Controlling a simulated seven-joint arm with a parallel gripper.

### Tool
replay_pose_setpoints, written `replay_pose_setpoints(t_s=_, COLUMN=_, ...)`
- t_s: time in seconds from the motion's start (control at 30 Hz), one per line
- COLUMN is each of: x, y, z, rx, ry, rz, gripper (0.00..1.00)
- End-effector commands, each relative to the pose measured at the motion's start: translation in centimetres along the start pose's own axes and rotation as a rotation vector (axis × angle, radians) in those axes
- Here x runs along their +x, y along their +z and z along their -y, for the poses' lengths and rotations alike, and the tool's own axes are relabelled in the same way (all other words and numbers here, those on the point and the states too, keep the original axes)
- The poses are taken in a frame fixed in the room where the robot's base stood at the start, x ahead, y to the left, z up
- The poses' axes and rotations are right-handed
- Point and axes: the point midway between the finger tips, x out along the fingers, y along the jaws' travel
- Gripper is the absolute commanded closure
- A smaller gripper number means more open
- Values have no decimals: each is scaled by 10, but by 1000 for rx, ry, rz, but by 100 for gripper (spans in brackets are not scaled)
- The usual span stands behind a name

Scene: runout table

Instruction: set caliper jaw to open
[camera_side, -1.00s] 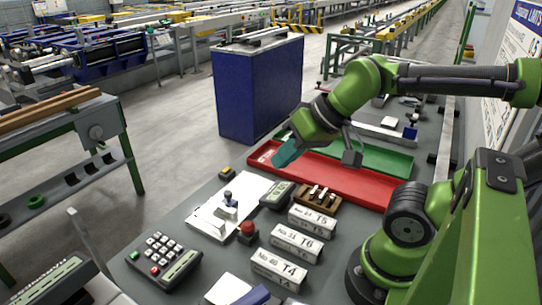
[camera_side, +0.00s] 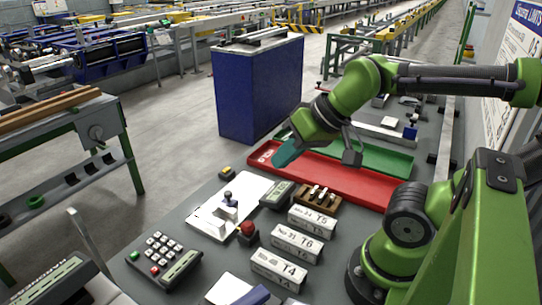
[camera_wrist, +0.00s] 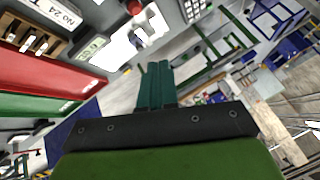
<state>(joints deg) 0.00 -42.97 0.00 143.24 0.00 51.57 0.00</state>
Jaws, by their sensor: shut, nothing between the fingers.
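My gripper (camera_side: 287,153) has teal fingers and is shut and empty. It hangs above the left end of the red tray, apart from the things on the table. In the wrist view its fingers (camera_wrist: 155,68) lie together and point up the picture. I cannot clearly make out a caliper. A small grey-green device with a display (camera_side: 277,195) lies on the table below the gripper, and shows in the wrist view (camera_wrist: 93,47). Beside it, a pale metal piece with a dark knob (camera_side: 228,207) sits on white paper; its jaw state is too small to tell.
The red tray (camera_side: 350,184) and green tray (camera_side: 392,163) lie behind. A wooden rack (camera_side: 318,198), white labelled blocks (camera_side: 296,242), a red button (camera_side: 248,233) and a keypad (camera_side: 163,258) crowd the near table. A blue cabinet (camera_side: 250,90) stands beyond the left edge.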

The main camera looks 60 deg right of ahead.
Motion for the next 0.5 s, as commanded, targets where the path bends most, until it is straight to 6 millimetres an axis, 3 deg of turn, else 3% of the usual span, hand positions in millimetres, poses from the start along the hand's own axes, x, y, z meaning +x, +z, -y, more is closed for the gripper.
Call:
replay_pose_setpoints(t_s=0.03, x=0, y=0, z=0, rx=0, ry=0, rz=0, gripper=100)
replay_pose_setpoints(t_s=0.27, x=16, y=-3, z=-2, rx=11, ry=29, rz=64, gripper=65)
replay_pose_setpoints(t_s=0.37, x=30, y=-21, z=-1, rx=19, ry=67, rz=125, gripper=50)
replay_pose_setpoints(t_s=0.5, x=54, y=-56, z=1, rx=50, ry=140, rz=228, gripper=50)
